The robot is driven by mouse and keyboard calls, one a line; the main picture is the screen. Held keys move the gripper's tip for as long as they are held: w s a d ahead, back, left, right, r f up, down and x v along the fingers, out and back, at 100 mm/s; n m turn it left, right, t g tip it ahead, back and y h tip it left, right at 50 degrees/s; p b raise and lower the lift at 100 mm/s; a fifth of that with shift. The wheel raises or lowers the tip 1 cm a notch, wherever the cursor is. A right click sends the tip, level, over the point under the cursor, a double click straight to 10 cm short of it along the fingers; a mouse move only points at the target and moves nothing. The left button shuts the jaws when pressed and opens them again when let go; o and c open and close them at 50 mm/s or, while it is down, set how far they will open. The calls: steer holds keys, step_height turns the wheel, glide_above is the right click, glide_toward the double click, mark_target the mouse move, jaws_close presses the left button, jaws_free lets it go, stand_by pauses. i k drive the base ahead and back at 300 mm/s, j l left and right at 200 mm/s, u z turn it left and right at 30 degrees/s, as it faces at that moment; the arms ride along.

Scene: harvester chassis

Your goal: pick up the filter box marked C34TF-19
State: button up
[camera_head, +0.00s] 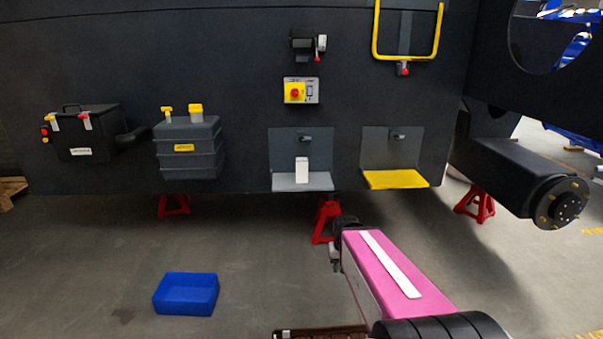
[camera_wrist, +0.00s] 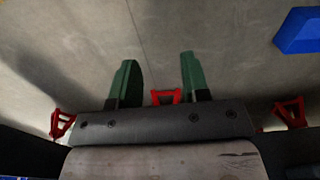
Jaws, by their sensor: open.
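A small white box (camera_head: 302,170) stands upright on the grey shelf (camera_head: 290,183) of a bracket on the dark chassis wall in the head view. Its marking is too small to read, so I cannot tell whether it says C34TF-19. The box does not show in the wrist view. The fingers are not clear there.
A yellow shelf (camera_head: 395,179) is empty to the right of the grey one. A switch box (camera_head: 301,91) sits above. A grey tank (camera_head: 188,148) and black case (camera_head: 82,134) are at left. A blue bin (camera_head: 186,293) lies on the floor. Red stands (camera_head: 326,219) support the chassis.

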mark_target(302, 163)
steer(key=i+u, duration=0.45)
steer(key=i+l+u, duration=0.25)
steer(key=i+u, duration=0.2)
steer(key=i, duration=0.05)
